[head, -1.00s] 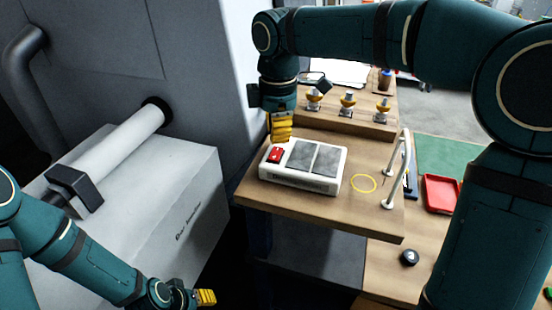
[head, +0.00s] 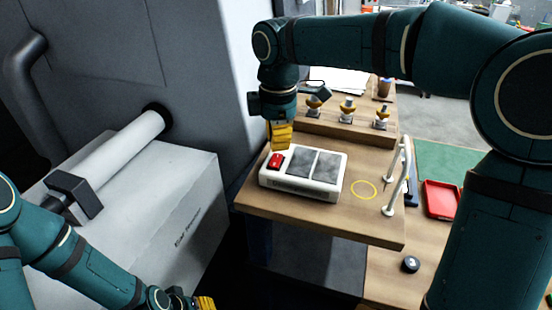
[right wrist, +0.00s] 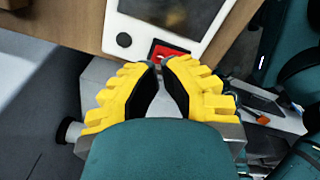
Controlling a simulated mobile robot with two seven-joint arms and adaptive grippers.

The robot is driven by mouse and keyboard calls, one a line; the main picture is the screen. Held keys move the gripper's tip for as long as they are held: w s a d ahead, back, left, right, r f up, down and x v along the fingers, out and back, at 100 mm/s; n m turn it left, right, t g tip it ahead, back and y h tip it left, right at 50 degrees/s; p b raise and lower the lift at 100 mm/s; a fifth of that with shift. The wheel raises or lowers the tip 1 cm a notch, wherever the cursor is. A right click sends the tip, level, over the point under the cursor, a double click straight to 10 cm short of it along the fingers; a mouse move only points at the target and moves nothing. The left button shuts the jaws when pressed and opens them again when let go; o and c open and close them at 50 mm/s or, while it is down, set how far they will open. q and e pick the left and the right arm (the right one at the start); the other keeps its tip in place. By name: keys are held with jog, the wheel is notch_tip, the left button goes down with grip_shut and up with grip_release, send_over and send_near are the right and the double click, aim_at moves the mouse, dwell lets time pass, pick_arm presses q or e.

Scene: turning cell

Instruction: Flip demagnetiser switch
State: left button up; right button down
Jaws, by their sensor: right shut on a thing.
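The demagnetiser (head: 325,187) is a white box with two grey plates on the wooden bench. Its red switch (head: 276,161) is at its left end and also shows in the right wrist view (right wrist: 166,51). My right gripper (head: 281,147) comes down from above, with its yellow fingers just behind the switch in the head view. In the right wrist view its fingertips (right wrist: 161,62) are close together at the switch's edge, shut on it; the exact contact is partly hidden. My left gripper (head: 203,303) is at the bottom edge, far from the demagnetiser, its fingers mostly cut off.
A white handle (head: 405,178) stands right of a yellow ring (head: 364,190) on the bench (head: 320,222). Several yellow-topped pieces sit on a raised ledge (head: 350,125) behind. A red tray (head: 441,199) lies to the right. A grey machine wall (head: 185,60) is close on the left.

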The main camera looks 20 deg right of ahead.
aim_at(278, 156)
jog(key=shift+f+b, duration=1.05)
jog(key=shift+f, duration=0.75)
dwell(1.4)
jog(key=shift+r+p, duration=0.65)
jog(key=shift+p, duration=0.05)
jog(key=shift+r+p, duration=0.8)
jog(key=shift+r, duration=0.1)
jog(key=shift+r+p, duration=1.9)
jog(key=shift+r, duration=0.15)
jog(key=shift+f, duration=0.1)
